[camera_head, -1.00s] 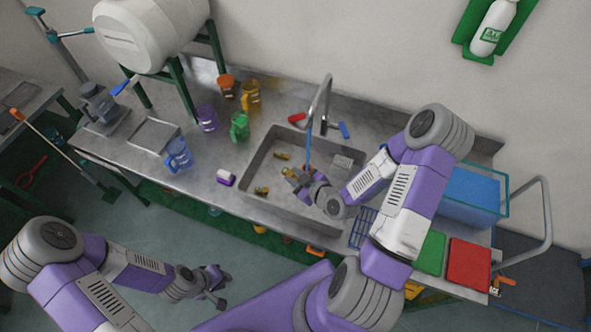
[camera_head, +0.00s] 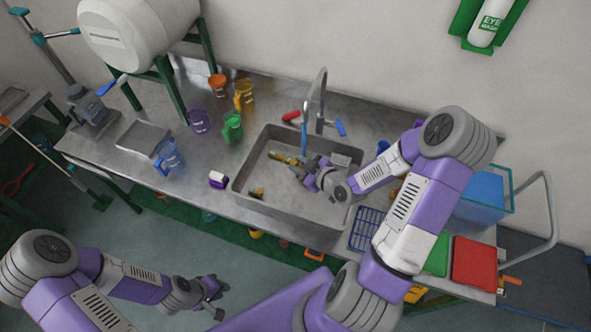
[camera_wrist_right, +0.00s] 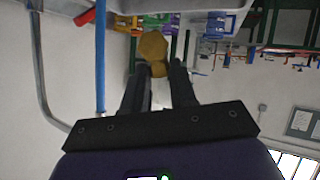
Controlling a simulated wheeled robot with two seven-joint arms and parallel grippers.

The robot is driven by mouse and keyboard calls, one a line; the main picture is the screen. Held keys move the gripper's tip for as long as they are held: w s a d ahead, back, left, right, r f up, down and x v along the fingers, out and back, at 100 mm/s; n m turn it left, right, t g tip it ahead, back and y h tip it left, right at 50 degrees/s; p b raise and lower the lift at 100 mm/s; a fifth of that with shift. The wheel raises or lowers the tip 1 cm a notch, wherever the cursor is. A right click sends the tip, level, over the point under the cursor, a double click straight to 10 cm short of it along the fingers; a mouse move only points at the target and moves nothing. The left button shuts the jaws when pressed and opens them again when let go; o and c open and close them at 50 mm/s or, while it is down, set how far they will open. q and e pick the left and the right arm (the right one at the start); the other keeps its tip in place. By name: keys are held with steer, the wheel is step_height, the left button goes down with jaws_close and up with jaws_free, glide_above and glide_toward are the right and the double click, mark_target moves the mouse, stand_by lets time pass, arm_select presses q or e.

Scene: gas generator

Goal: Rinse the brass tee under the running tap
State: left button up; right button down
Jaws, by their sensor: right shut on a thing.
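My right gripper (camera_head: 297,167) is over the sink (camera_head: 240,178), shut on a yellow brass piece, likely the tee. The piece shows between the fingertips in the right wrist view (camera_wrist_right: 153,50). A blue water stream (camera_head: 304,141) falls from the tap (camera_head: 319,95). In the wrist view the stream (camera_wrist_right: 100,60) is left of the brass piece, with a gap in the picture. In the head view the gripper is close to the stream; contact cannot be told. Other brass fittings (camera_head: 257,193) lie in the sink. My left gripper (camera_head: 220,298) is open and empty, off the bench front.
Coloured jugs, blue (camera_head: 170,158), green (camera_head: 232,127) and purple (camera_head: 199,121), stand left of the sink. A purple-and-white block (camera_head: 217,179) lies by its left rim. A blue rack (camera_head: 366,228), green mat (camera_head: 435,258) and red mat (camera_head: 474,264) are at right.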

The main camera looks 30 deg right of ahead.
steer(key=w+d+f+p, duration=0.1)
steer(key=w+d, duration=0.3)
steer(key=d, duration=0.4)
steer(key=shift+w+f, duration=0.15)
steer(key=shift+f, duration=0.25)
steer(key=shift+d, duration=0.1)
stand_by(0.4)
steer(key=shift+s+d+p, duration=0.25)
steer(key=shift+s+p, duration=0.1)
steer(key=shift+s, duration=0.15)
steer(key=shift+w+a, duration=0.15)
steer(key=shift+w+a+b, duration=0.2)
steer(key=shift+w+b, duration=0.2)
steer(key=shift+b, duration=0.05)
